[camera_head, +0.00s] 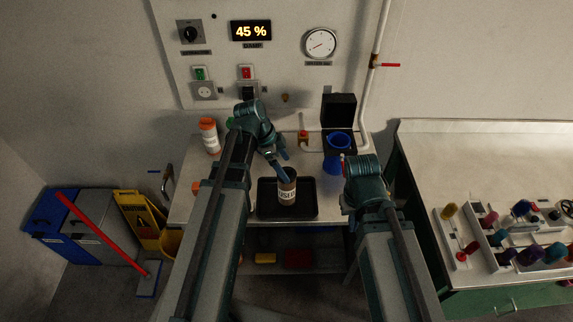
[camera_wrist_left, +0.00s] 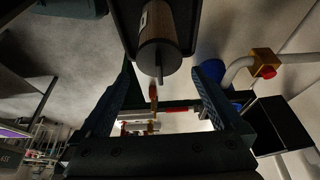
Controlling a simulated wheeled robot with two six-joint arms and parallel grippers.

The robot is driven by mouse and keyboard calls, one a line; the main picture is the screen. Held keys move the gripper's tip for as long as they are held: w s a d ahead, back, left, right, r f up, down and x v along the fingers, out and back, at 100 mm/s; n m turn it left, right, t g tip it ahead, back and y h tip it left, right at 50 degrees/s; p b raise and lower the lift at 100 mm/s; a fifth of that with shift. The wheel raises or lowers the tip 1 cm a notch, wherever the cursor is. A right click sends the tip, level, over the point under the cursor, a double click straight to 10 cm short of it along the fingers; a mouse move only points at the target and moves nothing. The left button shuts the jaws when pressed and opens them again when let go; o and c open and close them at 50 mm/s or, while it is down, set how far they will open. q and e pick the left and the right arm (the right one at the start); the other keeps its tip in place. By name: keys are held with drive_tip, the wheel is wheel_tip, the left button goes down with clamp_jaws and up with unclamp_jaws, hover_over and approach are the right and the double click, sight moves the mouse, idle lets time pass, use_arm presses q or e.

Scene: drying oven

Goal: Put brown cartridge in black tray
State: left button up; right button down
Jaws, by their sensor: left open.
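The brown cartridge (camera_head: 287,187), with a pale label, stands in the black tray (camera_head: 264,211) on the bench. My left gripper (camera_head: 281,163) is just above and behind it, open. In the left wrist view the brown cartridge (camera_wrist_left: 161,50) shows with a thin stem at its end, and the black tray (camera_wrist_left: 124,24) lies around it. The fingers of my left gripper (camera_wrist_left: 168,68) are spread wide, with the cartridge apart from both. My right arm stands at the right of the tray; its fingertips are hidden in the head view.
A white bottle with orange bands (camera_head: 209,136) stands at the back left of the bench. A blue funnel-like part (camera_head: 340,141) sits by a black box (camera_head: 339,108) at the back right. A second table (camera_head: 480,150) on the right holds racks of coloured items.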

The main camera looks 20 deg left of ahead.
use_arm(q)
drive_tip(key=p+v, duration=0.8)
drive_tip(key=v, duration=0.2)
drive_tip(key=s+d+f+n+g+y, duration=0.1)
drive_tip(key=s+d+n+y, duration=0.4)
drive_tip(key=s+d+n, duration=0.6)
drive_tip(key=s+d, duration=0.2)
drive_tip(key=d, duration=0.1)
drive_tip(key=shift+d+f, duration=0.4)
wheel_tip(320, 180, down, 12)
drive_tip(key=b, duration=1.2)
drive_tip(key=shift+f, duration=0.15)
